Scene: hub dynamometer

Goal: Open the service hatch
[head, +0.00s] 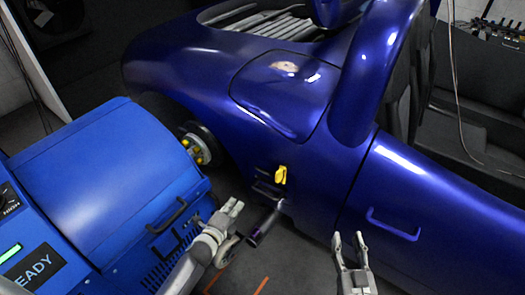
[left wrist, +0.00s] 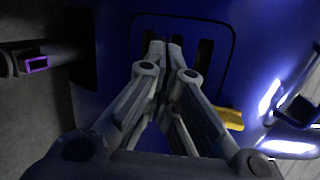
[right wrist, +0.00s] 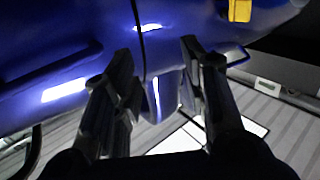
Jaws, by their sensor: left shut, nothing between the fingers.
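The service hatch appears to be the outlined panel with dark slots in the left wrist view (left wrist: 220,60), lying flush in the blue car body. Its slots show in the head view (head: 266,190), low on the car's side. A yellow latch-like piece (head: 281,174) is beside the slots; it also shows in the left wrist view (left wrist: 230,118). My left gripper (head: 238,206) is shut and empty, its tips in front of the panel; contact cannot be told. My right gripper (head: 348,236) is open and empty, low by the car's side, right of the yellow piece.
A blue dynamometer machine (head: 110,170) with a black handle stands at the left, close to my left arm. A hub with yellow parts (head: 197,150) sits between it and the car. A purple-tipped pipe (head: 262,228) juts out below the slots. A blue handle (head: 394,225) is on the car's side.

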